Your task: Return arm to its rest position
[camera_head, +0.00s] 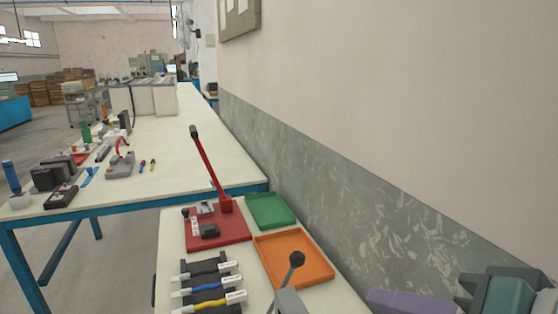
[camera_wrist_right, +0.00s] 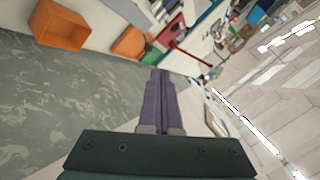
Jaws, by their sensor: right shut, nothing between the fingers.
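My right gripper (camera_head: 372,302) shows at the lower right of the head view, with purple fingers on a dark teal body, beside the grey-green wall. In the right wrist view its two purple fingers (camera_wrist_right: 160,75) lie together with nothing between them. It is apart from the table and the trays. My left gripper is not in view.
The near table holds a red lever press (camera_head: 217,228), a green tray (camera_head: 272,210), an orange tray (camera_head: 294,258), a ball-topped lever (camera_head: 292,270) and several colored-handled tools (camera_head: 210,288). A long workbench (camera_head: 170,150) stands behind. The wall (camera_head: 330,180) closes the right side.

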